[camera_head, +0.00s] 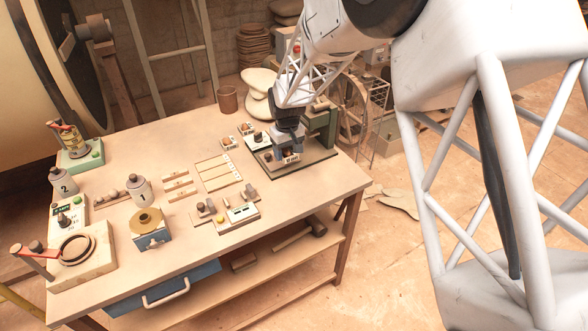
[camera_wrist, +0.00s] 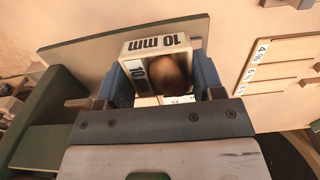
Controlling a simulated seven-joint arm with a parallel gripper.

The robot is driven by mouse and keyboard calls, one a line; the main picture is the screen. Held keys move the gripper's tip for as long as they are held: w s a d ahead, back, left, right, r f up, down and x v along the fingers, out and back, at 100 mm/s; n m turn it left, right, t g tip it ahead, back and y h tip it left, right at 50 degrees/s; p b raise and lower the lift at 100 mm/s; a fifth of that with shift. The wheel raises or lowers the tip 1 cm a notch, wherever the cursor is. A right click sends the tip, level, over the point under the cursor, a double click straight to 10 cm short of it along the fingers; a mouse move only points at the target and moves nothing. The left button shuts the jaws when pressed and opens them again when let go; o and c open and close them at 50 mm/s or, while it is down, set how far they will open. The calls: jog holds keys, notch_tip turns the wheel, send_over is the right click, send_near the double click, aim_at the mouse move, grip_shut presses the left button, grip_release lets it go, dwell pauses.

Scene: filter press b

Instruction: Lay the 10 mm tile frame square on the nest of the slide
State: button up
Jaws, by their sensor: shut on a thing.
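In the head view the tile frame (camera_head: 291,158) shows beneath my gripper (camera_head: 287,146), low over the grey plate and dark green base of the press (camera_head: 322,122), at the table's right end. The frame looks roughly square to the fingers. The nest is hidden under it, and I cannot tell whether the frame touches down.
Small white knobbed blocks (camera_head: 227,142) stand left of my gripper. A pale board with labelled strips (camera_head: 213,172) lies in the table's middle. A device with a yellow button (camera_head: 236,217) is nearer the front. The press's green upright stands close on the right.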

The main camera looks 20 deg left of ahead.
jog(key=w+a, duration=0.1)
jog(key=w, duration=0.1)
jog(key=w+a, duration=0.1)
jog(key=w, duration=0.1)
jog(key=w+a, duration=0.1)
jog(key=w, duration=0.1)
jog(key=shift+w+a+r, duration=0.15)
jog(key=shift+a+r, duration=0.1)
jog(key=shift+f, duration=0.3)
jog(key=shift+f, duration=2.5)
jog(key=shift+f, duration=0.15)
